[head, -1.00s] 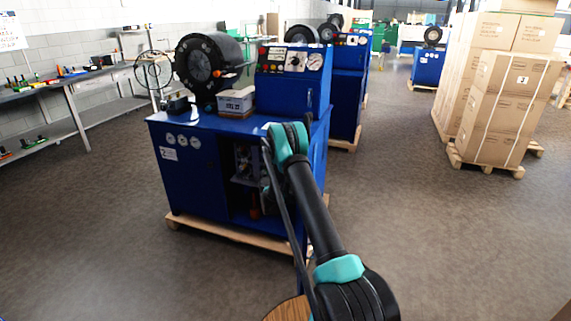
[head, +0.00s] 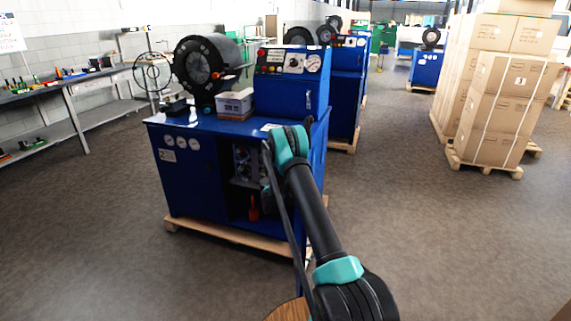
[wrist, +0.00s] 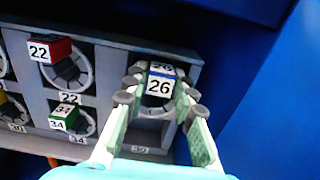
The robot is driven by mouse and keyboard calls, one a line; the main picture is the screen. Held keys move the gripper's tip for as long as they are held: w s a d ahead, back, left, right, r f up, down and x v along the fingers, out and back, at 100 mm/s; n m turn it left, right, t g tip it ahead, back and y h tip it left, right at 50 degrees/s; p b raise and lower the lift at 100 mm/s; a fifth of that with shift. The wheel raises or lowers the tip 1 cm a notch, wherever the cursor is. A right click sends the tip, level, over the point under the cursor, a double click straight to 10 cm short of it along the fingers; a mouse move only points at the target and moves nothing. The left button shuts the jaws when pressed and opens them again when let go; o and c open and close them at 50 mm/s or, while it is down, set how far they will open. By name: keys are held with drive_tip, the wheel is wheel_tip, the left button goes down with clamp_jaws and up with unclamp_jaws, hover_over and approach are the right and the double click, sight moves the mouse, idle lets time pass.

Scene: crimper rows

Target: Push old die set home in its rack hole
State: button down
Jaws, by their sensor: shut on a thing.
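The old die set (wrist: 160,86), blue and white with a "26" label, sits in front of a round hole in the grey rack (wrist: 108,147) in the wrist view. My gripper (wrist: 158,100) is shut on it, one finger on each side. The label below this hole seems to read 39. How deep the die set sits in the hole cannot be told. In the head view the rack (head: 243,160) shows inside the open bay of the blue machine (head: 195,185); my gripper is hidden behind my arm there.
A red die set (wrist: 50,48) labelled 22 and a green one (wrist: 63,117) labelled 34 stand in neighbouring holes to the left. A blue panel (wrist: 228,65) is close on the right. Boxes on a pallet (head: 505,105) stand at the right, with open floor between.

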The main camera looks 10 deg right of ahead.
drive_tip(key=shift+x, duration=1.45)
drive_tip(key=c, duration=1.2)
unclamp_jaws()
drive_tip(key=v, duration=1.2)
